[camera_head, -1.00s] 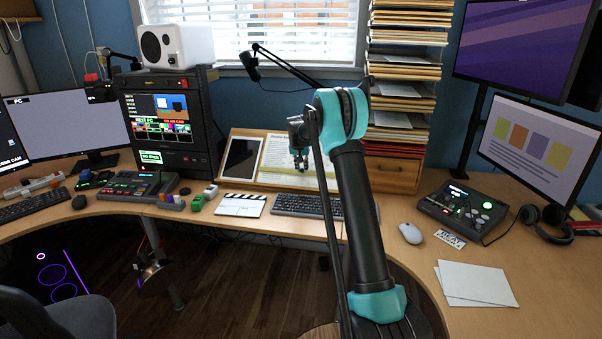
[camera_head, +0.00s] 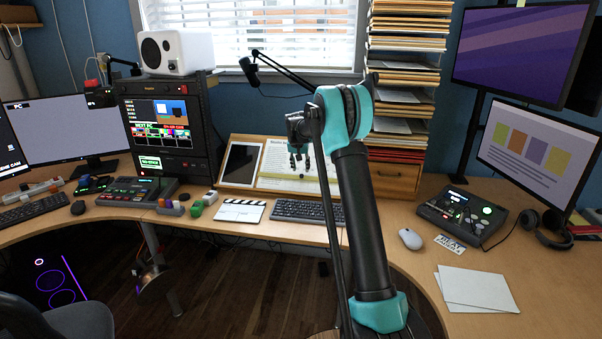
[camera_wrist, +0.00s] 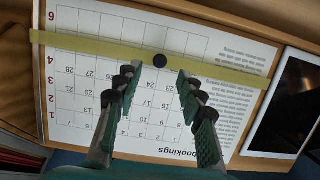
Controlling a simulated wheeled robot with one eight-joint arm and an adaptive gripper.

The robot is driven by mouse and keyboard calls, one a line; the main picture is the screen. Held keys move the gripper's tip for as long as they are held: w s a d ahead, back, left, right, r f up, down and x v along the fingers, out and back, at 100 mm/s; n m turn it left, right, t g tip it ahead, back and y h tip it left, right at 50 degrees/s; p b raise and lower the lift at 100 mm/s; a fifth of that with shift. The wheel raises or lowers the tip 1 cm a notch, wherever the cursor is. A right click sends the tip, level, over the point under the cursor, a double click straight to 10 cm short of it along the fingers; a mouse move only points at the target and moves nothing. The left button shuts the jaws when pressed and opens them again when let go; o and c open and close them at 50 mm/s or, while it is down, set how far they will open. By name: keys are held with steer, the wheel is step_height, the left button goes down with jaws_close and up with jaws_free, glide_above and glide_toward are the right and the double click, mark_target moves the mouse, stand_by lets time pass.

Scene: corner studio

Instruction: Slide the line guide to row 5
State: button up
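The line guide (camera_wrist: 90,47) is a translucent yellow strip with a round black knob (camera_wrist: 159,61). In the wrist view it lies across a printed bookings sheet (camera_wrist: 75,135), which appears upside down. Its left end covers the place between row labels 4 and 6, where 5 would be; the 5 is hidden. My gripper (camera_wrist: 160,72) is open, with one finger on each side of the knob and gaps showing between. In the head view my gripper (camera_head: 299,163) is in front of the sheet on its slanted wooden stand (camera_head: 232,184).
A keyboard (camera_head: 305,211) and a clapperboard (camera_head: 241,210) lie in front of the stand. A tall stack of paper trays (camera_head: 402,90) stands just right.

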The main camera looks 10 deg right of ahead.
steer(key=d+v, duration=0.1)
steer(key=v, duration=0.6)
steer(key=shift+a+r, duration=0.3)
steer(key=shift+a, duration=0.25)
steer(key=shift+s, duration=0.15)
steer(key=s+d+f+n, duration=0.1)
steer(key=s+d, duration=0.1)
steer(key=s, duration=1.1)
steer(key=s+d+f+n, duration=0.1)
steer(key=s+d, duration=0.1)
steer(key=s, duration=1.2)
steer(key=s+f, duration=0.5)
steer(key=s, duration=0.8)
steer(key=s+f+n+y, duration=0.1)
steer(key=s+f, duration=0.5)
steer(key=s, duration=0.7)
steer(key=shift+s+d+n, duration=0.3)
steer(key=shift+s+d, duration=0.05)
steer(key=shift+d, duration=0.05)
